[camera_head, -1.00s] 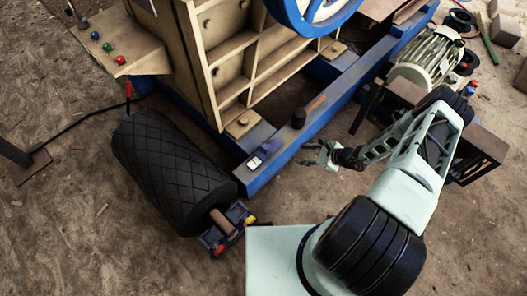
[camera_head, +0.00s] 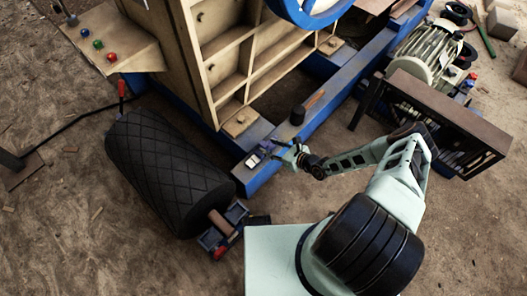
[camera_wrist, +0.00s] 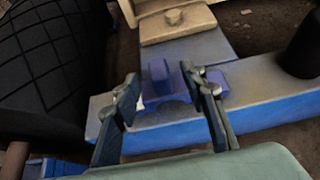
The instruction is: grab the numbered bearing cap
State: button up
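The bearing cap (camera_wrist: 173,88) is a small blue-purple arched piece with an upright block. It rests on the end of the blue beam (camera_wrist: 270,103); a white patch shows at its left. In the head view the cap (camera_head: 263,148) is small and partly hidden, and I cannot read a number. My gripper (camera_wrist: 163,84) is open in the wrist view, with one finger to the left of the cap and one over its right part. Whether a finger touches it I cannot tell. In the head view my gripper (camera_head: 284,150) is just right of the cap.
A large black patterned roller (camera_head: 165,175) lies to the left. A dark metal bench (camera_head: 450,108) and motor (camera_head: 425,52) stand right. Bare ground lies between.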

aim_at(264, 144)
jog(key=b+x, duration=0.1)
jog(key=x, duration=0.3)
jog(key=shift+w+a+b, duration=0.1)
jog(key=shift+a+b, duration=0.2)
jog(key=shift+b, duration=0.05)
grip_shut()
jog(key=shift+r, duration=0.1)
